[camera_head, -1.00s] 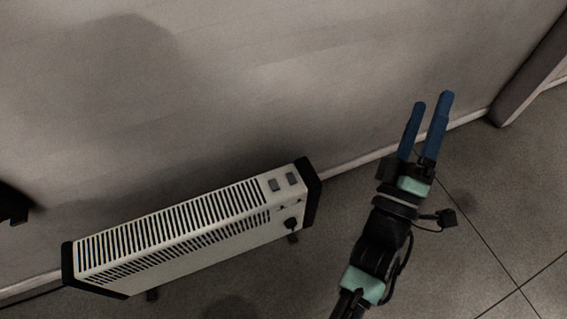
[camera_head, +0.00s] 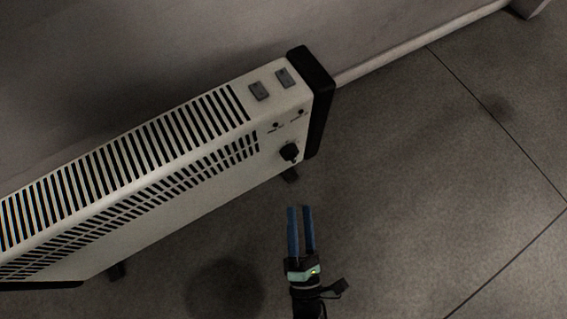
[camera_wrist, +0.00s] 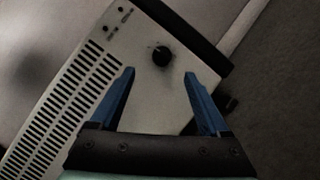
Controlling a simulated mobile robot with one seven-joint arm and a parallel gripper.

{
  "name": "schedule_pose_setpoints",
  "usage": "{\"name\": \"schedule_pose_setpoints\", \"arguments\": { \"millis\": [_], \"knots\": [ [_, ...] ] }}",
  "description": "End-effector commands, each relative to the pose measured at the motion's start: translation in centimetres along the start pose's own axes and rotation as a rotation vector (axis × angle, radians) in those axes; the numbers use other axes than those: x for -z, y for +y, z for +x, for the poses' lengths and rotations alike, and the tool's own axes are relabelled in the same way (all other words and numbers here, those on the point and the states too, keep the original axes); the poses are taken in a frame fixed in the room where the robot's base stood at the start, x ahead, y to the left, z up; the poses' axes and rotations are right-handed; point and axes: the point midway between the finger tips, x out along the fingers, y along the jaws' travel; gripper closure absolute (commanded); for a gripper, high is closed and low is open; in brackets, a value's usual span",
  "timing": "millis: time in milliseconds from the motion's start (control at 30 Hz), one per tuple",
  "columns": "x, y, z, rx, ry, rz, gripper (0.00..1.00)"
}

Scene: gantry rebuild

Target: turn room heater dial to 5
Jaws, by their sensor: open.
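The room heater (camera_head: 150,205) is a long white box with black end caps and slotted vents, standing on the floor by the wall. Its dial (camera_head: 289,152) is a small black knob on the front panel near the right end. The dial also shows in the wrist view (camera_wrist: 162,56), ahead of the fingertips, with a faint pale mark at its upper left; no numbers can be read. My gripper (camera_head: 300,209) is open and empty, its two blue fingers pointing at the heater, below and apart from the dial. It also shows in the wrist view (camera_wrist: 158,73).
Two grey switches (camera_head: 272,85) sit on the heater's top, with two small dark spots (camera_head: 288,118) above the dial. The wall (camera_head: 400,25) runs behind the heater. The tiled floor (camera_head: 430,180) to the right is clear.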

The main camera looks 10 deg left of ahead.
Motion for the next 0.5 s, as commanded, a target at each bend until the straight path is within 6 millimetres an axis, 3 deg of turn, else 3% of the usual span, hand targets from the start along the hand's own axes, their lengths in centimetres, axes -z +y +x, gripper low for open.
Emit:
{"name": "schedule_pose_setpoints", "arguments": {
  "millis": [67, 167, 367, 500],
  "knots": [
    [0.9, -0.7, -1.0, 0.002, 0.007, -0.01, 0.2],
    [1.1, -0.7, -0.9, 0.0, 0.01, -0.015, 0.2],
    [1.1, -0.6, 2.0, -0.002, 0.009, -0.015, 0.2],
    [1.1, -0.7, 5.0, -0.003, 0.008, -0.015, 0.2]
  ]
}}
